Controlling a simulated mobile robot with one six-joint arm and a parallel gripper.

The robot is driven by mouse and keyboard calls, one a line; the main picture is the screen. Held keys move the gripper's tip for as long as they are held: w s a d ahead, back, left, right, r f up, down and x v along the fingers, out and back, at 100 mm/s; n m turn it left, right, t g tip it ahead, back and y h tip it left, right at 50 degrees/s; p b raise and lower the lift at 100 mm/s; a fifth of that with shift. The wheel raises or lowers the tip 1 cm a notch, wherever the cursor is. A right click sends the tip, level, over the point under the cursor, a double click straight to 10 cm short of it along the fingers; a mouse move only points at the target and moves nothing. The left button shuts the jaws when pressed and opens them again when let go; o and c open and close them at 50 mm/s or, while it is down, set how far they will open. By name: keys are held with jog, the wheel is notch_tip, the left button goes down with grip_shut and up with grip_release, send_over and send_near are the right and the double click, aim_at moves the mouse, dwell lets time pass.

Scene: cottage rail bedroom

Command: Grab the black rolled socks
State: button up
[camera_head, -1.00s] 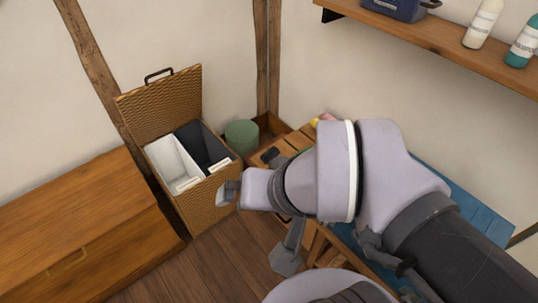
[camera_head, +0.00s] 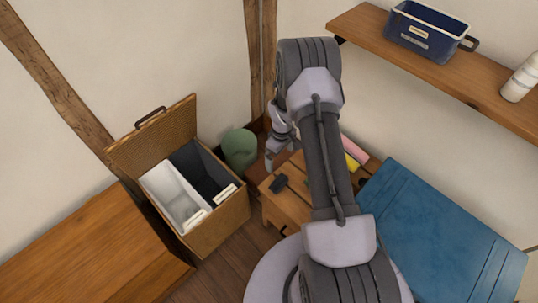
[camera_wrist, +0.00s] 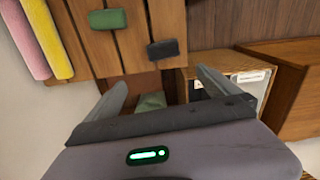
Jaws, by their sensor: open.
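The black rolled socks (camera_head: 279,184) lie on the slatted wooden bench in the head view, near its left end. In the wrist view the socks (camera_wrist: 163,49) show as a small dark roll on the slats, near the bench edge, beyond the fingertips. My gripper (camera_wrist: 161,77) is open with nothing between its fingers. In the head view my gripper (camera_head: 277,155) hangs above and behind the socks, apart from them, with its fingers pointing down. My arm covers part of the bench.
A green roll (camera_wrist: 108,19) lies beside the socks; pink (camera_head: 355,149) and yellow (camera_head: 351,163) rolls lie further right. A wicker hamper (camera_head: 222,219) with its lid up stands left of the bench, a green bin (camera_head: 239,148) behind. A shelf (camera_head: 440,70) overhangs at right.

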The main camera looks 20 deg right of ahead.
aim_at(278, 180)
jog(key=f+b, duration=0.1)
jog(key=f, duration=0.3)
jog(key=f+b, duration=0.2)
jog(key=f, duration=0.2)
jog(key=f+b, duration=0.2)
jog(key=f, duration=0.2)
jog(key=shift+s+f, duration=0.35)
jog(key=shift+s, duration=0.05)
jog(key=f+b, duration=0.1)
jog(key=f, duration=0.1)
jog(key=f+b, duration=0.2)
jog(key=f, duration=0.1)
jog(key=shift+s+a+f, duration=0.1)
jog(key=shift+a+f, duration=0.25)
jog(key=shift+a, duration=0.05)
jog(key=shift+r, duration=0.2)
jog(key=c, duration=1.4)
jog(key=shift+r, duration=0.1)
